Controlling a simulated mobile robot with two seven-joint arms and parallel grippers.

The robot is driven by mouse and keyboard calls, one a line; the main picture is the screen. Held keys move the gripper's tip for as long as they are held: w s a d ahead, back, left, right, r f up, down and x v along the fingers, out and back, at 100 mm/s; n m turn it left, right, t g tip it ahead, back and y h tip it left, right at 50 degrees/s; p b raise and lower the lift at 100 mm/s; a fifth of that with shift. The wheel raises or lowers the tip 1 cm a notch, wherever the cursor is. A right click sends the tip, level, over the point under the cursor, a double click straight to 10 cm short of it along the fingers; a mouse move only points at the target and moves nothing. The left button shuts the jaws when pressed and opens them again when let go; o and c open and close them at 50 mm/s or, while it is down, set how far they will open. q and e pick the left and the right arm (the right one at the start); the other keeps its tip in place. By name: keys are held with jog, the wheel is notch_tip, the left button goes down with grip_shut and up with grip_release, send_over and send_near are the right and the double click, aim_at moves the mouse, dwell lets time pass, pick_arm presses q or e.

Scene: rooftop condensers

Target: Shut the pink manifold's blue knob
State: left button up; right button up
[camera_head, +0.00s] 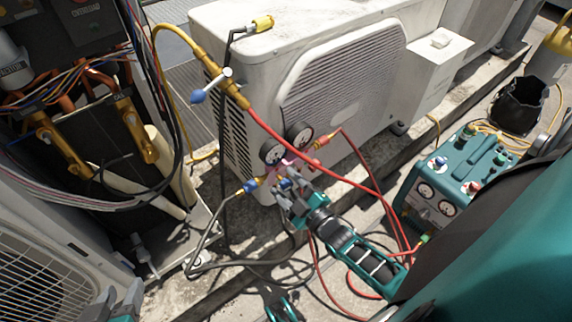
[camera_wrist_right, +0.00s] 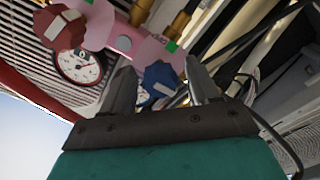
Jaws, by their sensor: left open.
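The pink manifold (camera_head: 291,162) hangs in front of the white condenser, with two round gauges on it; in the right wrist view the pink body (camera_wrist_right: 150,50) crosses the top. Its blue knob (camera_wrist_right: 161,79) shows between the fingertips of my right gripper (camera_wrist_right: 160,75), whose fingers stand apart on either side of it. The right finger is close to the knob; I cannot tell whether it touches. In the head view my right gripper (camera_head: 285,196) reaches the manifold's lower side and partly covers it. My left gripper (camera_head: 112,306) is open and empty at the bottom left.
A red knob (camera_wrist_right: 62,28) and a gauge (camera_wrist_right: 80,66) sit beside the blue knob. Red, yellow and black hoses run around the manifold. The white condenser (camera_head: 345,75) stands behind; a teal gauge machine (camera_head: 457,175) stands at right. Open wiring fills the left.

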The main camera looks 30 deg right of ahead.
jog(key=c, duration=1)
pick_arm(q)
jog(key=shift+s, duration=0.1)
pick_arm(e)
jog(key=shift+m, duration=0.3)
jog(key=m+p, duration=0.1)
jog(key=m, duration=0.3)
jog(key=shift+m, duration=0.3)
jog(key=m, duration=0.3)
jog(key=shift+m, duration=0.3)
jog(key=m, duration=0.4)
jog(key=shift+p, duration=0.3)
pick_arm(q)
jog(key=shift+a+r, duration=0.2)
jog(key=shift+r, duration=0.1)
pick_arm(e)
jog(key=shift+m, duration=2.2)
jog(key=shift+w+r, duration=0.1)
